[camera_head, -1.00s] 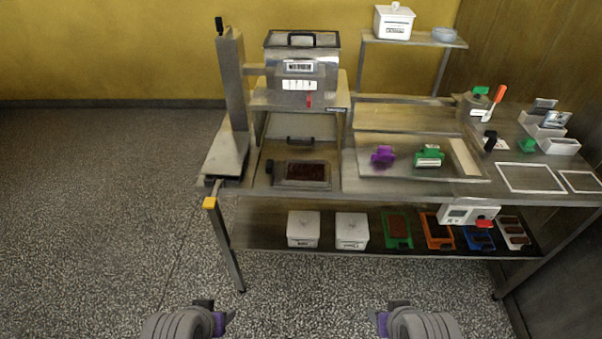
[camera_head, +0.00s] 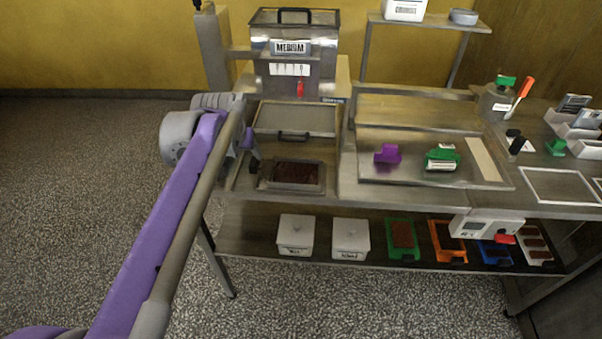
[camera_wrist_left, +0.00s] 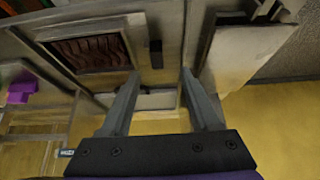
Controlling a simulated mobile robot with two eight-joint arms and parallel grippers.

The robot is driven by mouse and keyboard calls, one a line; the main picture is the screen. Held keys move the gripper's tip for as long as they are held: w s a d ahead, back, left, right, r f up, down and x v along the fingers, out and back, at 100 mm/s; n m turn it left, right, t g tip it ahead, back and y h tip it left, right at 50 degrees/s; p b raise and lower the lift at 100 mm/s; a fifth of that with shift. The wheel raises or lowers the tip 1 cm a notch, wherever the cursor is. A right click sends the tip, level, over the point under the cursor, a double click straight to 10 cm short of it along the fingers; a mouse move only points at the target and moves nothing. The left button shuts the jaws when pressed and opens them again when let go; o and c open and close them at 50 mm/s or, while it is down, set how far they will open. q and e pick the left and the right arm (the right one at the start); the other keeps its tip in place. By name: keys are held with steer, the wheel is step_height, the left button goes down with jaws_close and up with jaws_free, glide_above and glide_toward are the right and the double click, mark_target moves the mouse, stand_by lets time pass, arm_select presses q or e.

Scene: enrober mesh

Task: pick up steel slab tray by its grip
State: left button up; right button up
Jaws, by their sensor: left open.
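The steel slab tray (camera_head: 290,187) holds a dark brown slab and lies on the table's left part. It also shows in the left wrist view (camera_wrist_left: 138,33). Its black grip (camera_wrist_left: 155,54) stands at one side of the tray; in the head view the grip (camera_head: 266,168) is at the tray's left end. My left gripper (camera_head: 253,164) is beside that end, above the table. In the left wrist view its two fingers (camera_wrist_left: 161,76) are apart and empty, with the grip between and beyond their tips. My right gripper is not in view.
A steel machine (camera_head: 292,50) stands behind the tray, with a handled plate (camera_head: 294,119) between. A wide tray (camera_head: 410,180) with purple (camera_head: 388,154) and green (camera_head: 442,159) items lies to the right. White bins (camera_head: 297,236) and coloured trays fill the lower shelf.

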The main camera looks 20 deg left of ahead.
mark_target(253, 162)
arm_select(q)
steer(key=x, duration=0.2)
steer(key=shift+a+f, duration=0.1)
steer(key=shift+f, duration=0.2)
steer(key=shift+d+b+x, duration=0.15)
steer(key=shift+b+x, duration=0.1)
steer(key=shift+x, duration=1.25)
steer(key=shift+d+b+x, duration=0.2)
steer(key=shift+b+x, duration=0.05)
steer(key=shift+x, duration=1.2)
steer(key=shift+w+r, duration=0.15)
jaws_close()
